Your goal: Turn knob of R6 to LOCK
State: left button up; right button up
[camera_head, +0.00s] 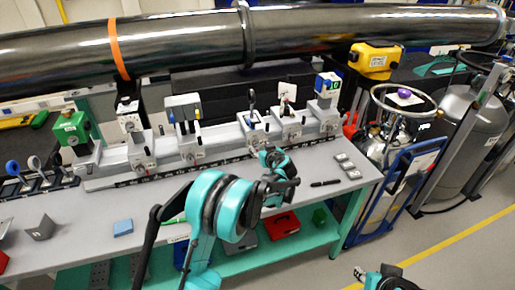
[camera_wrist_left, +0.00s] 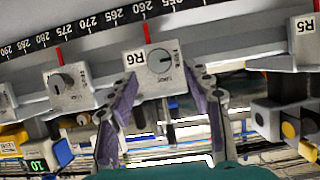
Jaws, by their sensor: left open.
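R6 (camera_head: 254,121) is a pale grey carrier on the rail in the head view. In the left wrist view, which looks turned over, its block carries an R6 label (camera_wrist_left: 130,61) and a round grey knob (camera_wrist_left: 160,61). The knob's dark pointer line lies nearly level in that picture; the small lettering beside it is hard to read. My left gripper (camera_head: 269,154) is open, its two fingers (camera_wrist_left: 163,83) apart in front of the R6 block, short of the knob. Whether they touch the block I cannot tell. My right gripper (camera_head: 378,277) shows partly at the bottom edge.
A neighbouring carrier with a knob (camera_wrist_left: 68,84) stands close to R6, and R5 (camera_wrist_left: 304,40) is farther off on the other side. The rail (camera_head: 215,142) has a ruler strip. A black pen (camera_head: 325,183) and small grey blocks (camera_head: 346,165) lie on the bench.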

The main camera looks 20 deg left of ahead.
aim_at(257, 145)
pick_arm(q)
jog(key=b+x, duration=0.1)
jog(key=x, duration=0.3)
jog(key=shift+w+a+f, duration=0.15)
jog(key=shift+w, duration=0.05)
grip_shut()
